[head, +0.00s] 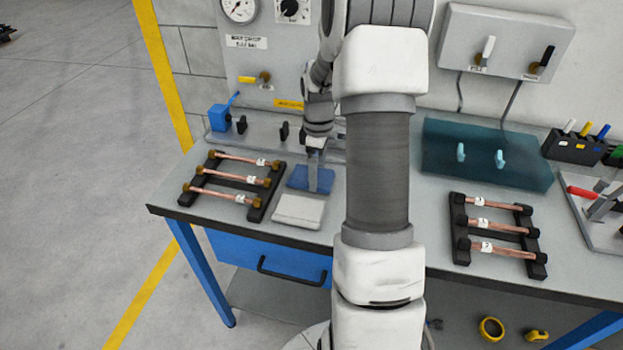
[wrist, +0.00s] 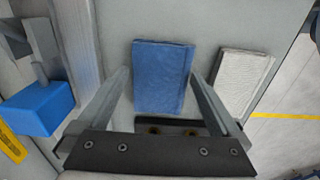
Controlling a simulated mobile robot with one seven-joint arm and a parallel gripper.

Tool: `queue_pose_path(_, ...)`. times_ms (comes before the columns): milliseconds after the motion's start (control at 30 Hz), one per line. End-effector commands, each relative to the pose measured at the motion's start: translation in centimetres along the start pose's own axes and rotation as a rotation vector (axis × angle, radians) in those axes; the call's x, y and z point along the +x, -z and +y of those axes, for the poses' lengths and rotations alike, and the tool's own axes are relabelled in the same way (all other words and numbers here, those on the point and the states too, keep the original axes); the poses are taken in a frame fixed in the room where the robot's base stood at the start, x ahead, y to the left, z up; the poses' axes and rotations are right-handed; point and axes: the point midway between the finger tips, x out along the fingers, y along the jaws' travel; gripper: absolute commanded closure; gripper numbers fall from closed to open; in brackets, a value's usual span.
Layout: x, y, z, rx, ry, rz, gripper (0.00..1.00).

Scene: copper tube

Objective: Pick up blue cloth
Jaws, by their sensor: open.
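The blue cloth (head: 298,177) lies folded flat on the workbench, just behind a white cloth and to the right of the left tube rack. My gripper (head: 315,186) is over the cloth, pointing down, and hides part of it in the head view. In the wrist view the blue cloth (wrist: 162,75) shows between the two open fingers of my gripper (wrist: 160,82). The fingers are apart and hold nothing. I cannot tell how high the fingertips are above the cloth.
The white folded cloth (head: 299,211) lies close by, near the front edge. A rack with copper tubes (head: 231,179) stands left; another (head: 497,229) stands right. A blue vise-like tool (head: 221,117) is at the back left. A translucent teal box (head: 480,155) stands at the back right.

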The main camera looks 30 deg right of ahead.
Motion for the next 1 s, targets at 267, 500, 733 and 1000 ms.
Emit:
queue_pose_path(267, 1.19, 0.0, 0.02, 0.0, -0.001, 0.0, 0.0)
queue_pose_path(500, 1.16, 0.0, 0.02, 0.001, -0.001, 0.0, 0.29)
queue_pose_path(733, 1.14, 0.0, 0.03, 0.001, -0.001, 0.001, 0.67)
queue_pose_path(1000, 0.94, 0.01, 0.05, 0.001, -0.002, 0.001, 0.67)
